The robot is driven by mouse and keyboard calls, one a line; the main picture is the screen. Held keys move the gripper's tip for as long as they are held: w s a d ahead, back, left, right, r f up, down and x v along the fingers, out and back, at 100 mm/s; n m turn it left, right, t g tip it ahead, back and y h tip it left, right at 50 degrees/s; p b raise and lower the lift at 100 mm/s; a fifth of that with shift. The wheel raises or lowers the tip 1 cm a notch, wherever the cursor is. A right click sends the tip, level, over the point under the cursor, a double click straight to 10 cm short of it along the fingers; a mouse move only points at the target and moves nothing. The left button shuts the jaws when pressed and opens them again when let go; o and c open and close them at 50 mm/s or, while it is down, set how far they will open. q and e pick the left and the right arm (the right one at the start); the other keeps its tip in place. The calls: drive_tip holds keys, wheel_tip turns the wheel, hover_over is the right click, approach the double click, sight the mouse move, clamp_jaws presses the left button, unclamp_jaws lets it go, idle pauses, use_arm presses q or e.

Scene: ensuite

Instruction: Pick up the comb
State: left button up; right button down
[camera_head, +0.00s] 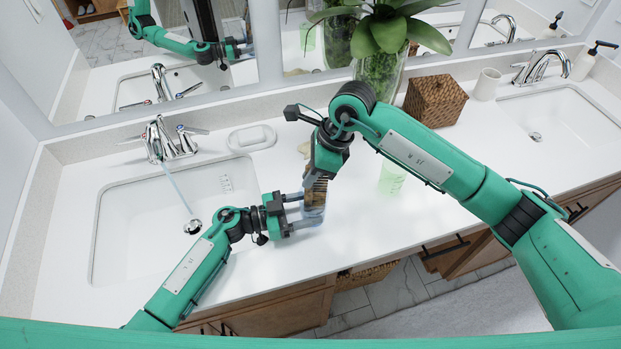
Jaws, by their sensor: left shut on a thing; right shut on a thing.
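The brown comb (316,193), its teeth visible, is upright between the two grippers near the counter's front. My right gripper (314,178) reaches down from above and is shut on the comb; its fingers are partly hidden. A bluish see-through cup (314,212) is just below the comb. My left gripper (300,212) comes in from the left, low over the counter, and is shut on the cup. The comb's lower end seems to be at or in the cup's mouth; I cannot tell how deep.
The left sink (130,235) has its tap (160,140) running. A soap dish (252,137), a plant vase (382,75), a woven box (435,100) and a greenish glass (392,178) stand on the counter. The right sink (565,120) is empty. The front right counter is clear.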

drive_tip(key=shift+r, duration=3.55)
drive_tip(key=shift+r, duration=0.1)
use_arm(q)
drive_tip(key=o, duration=1.2)
drive_tip(key=shift+c, duration=0.2)
drive_tip(key=shift+a, duration=0.15)
drive_tip(key=v, duration=1.1)
drive_tip(key=shift+a, duration=0.4)
